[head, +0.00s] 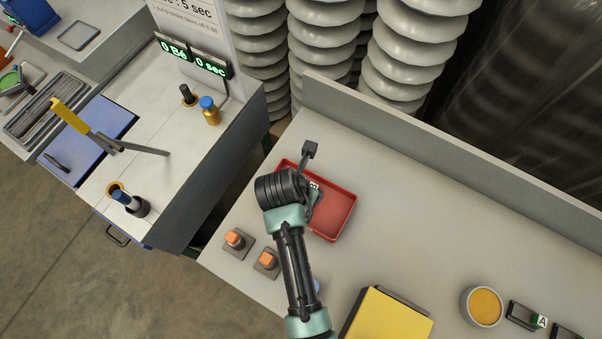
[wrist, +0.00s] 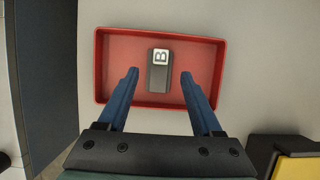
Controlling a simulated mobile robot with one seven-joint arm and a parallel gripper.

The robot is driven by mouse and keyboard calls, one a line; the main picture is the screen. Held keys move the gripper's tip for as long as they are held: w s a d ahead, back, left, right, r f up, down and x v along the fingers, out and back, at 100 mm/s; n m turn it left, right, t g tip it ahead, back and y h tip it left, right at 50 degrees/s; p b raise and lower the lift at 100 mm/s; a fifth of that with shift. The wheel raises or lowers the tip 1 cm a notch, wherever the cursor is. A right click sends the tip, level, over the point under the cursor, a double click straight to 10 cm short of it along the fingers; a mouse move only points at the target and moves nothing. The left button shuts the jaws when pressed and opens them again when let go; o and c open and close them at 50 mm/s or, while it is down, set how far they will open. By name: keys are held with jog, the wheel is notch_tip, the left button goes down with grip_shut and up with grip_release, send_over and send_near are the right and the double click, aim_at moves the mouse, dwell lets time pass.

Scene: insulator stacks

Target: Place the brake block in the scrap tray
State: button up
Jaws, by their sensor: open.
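The red scrap tray (head: 340,213) lies on the grey bench, partly hidden behind my arm in the head view. It fills the upper middle of the wrist view (wrist: 212,110). A dark block with a white face marked B (wrist: 158,78), seemingly the brake block, lies inside the tray near its middle. My gripper (wrist: 160,73) is open over the tray, with one blue finger on each side of the block and a visible gap to each. In the head view the block is mostly hidden by my wrist.
Two orange-topped pieces on dark bases (head: 235,239) sit left of my arm. A yellow-topped box (head: 388,318), a round yellow-filled dish (head: 484,305) and a dark block labelled A (head: 525,316) are to the right. A raised back edge (head: 450,155) borders the bench.

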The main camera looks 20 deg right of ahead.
jog(key=w+a+r+m+t, duration=0.2)
jog(key=w+r+m+t, duration=0.25)
jog(key=r, duration=0.95)
jog(key=w+a+r+m+t, duration=0.2)
jog(key=w+r+m+t, duration=0.25)
jog(key=r, duration=0.85)
jog(key=w+a+r+m+t, duration=0.2)
jog(key=w+r+m+t, duration=0.3)
jog(key=r, duration=0.9)
jog(key=s+a+r+m+t+y, duration=0.1)
jog(key=s+a+r+m+t, duration=0.1)
jog(key=r, duration=0.8)
jog(key=s+a+r+m+t+y, duration=0.1)
jog(key=s+r+m+t, duration=0.4)
jog(key=r, duration=0.5)
jog(key=s+a+r+m+t+y, duration=0.1)
jog(key=s+a+r+m+t, duration=0.1)
jog(key=s+r, duration=0.4)
notch_tip(320, 180, up, 5)
jog(key=m+t, duration=0.1)
jog(key=m, duration=0.1)
jog(key=shift+a+m+t+y, duration=0.3)
